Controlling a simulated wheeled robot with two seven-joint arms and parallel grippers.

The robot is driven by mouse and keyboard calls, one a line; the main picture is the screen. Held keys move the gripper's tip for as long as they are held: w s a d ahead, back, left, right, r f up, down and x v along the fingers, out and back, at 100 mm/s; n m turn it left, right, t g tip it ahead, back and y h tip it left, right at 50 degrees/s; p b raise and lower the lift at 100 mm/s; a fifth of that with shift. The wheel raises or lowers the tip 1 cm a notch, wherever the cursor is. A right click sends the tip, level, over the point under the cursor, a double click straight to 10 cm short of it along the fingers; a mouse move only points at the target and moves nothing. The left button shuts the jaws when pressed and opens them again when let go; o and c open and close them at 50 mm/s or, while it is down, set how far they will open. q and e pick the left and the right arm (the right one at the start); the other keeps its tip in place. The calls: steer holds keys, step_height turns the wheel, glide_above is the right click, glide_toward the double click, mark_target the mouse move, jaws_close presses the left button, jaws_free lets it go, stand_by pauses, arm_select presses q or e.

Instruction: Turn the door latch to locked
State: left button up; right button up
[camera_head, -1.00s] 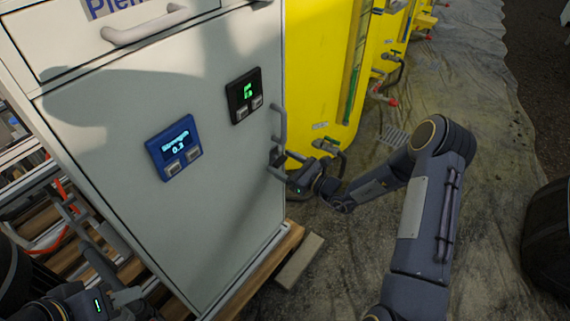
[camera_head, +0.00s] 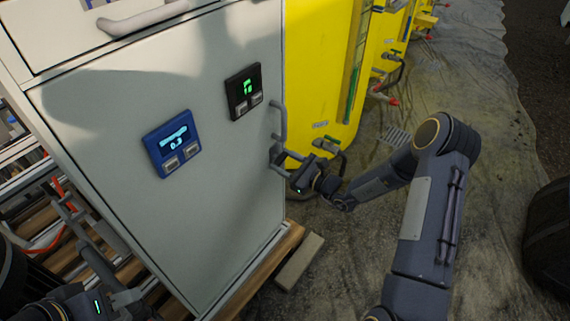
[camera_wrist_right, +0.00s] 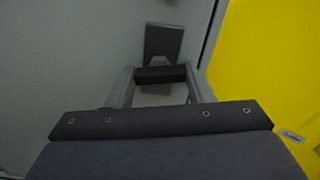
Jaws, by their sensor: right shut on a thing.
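The grey cabinet door (camera_head: 215,190) is closed, with its latch at the right edge below the vertical door handle (camera_head: 281,122). My right gripper (camera_head: 279,157) is at the latch from the right and covers most of it in the head view. In the right wrist view, my right gripper (camera_wrist_right: 160,76) has its two fingers on either side of the dark latch lever (camera_wrist_right: 161,73), shut on it. A dark grey plate (camera_wrist_right: 164,40) shows on the door behind the lever. My left gripper (camera_head: 128,298) is at the bottom left, away from the latch; its jaw opening is unclear.
A blue display (camera_head: 172,143) and a black display (camera_head: 244,91) are on the door. A yellow tank (camera_head: 320,75) with valves stands close to the right of the cabinet. A wooden block (camera_head: 299,262) lies on the floor by the cabinet base.

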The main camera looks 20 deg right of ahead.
steer(key=shift+f+n+b, duration=0.1)
steer(key=shift+n+b, duration=7.7)
steer(key=shift+b, duration=0.95)
steer(key=o, duration=1)
